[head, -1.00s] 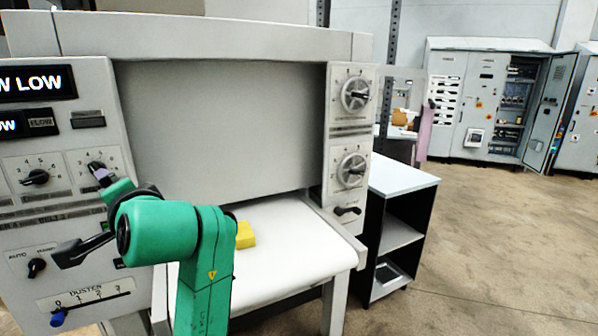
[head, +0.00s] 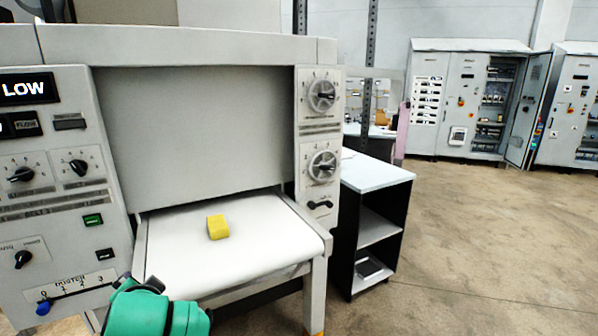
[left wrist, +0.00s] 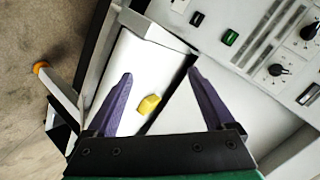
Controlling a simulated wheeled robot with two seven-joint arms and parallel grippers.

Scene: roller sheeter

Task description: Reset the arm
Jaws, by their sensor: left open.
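My left arm shows green at the bottom of the head view, with its gripper out of that picture. In the left wrist view my left gripper (left wrist: 160,100) has its two purple fingers spread wide with nothing between them. Beyond the fingers lies a yellow block (left wrist: 148,104) on the white belt. In the head view the yellow block (head: 218,227) rests on the white belt (head: 265,250) of the roller sheeter (head: 190,125). The control panel (head: 60,180) with knobs, a green button and a duster slider is at the left. My right gripper is not in view.
A black side cabinet with a white top (head: 375,172) stands just right of the sheeter. Grey electrical cabinets (head: 470,100) stand at the back right, one door open. The concrete floor (head: 480,240) at the right is clear.

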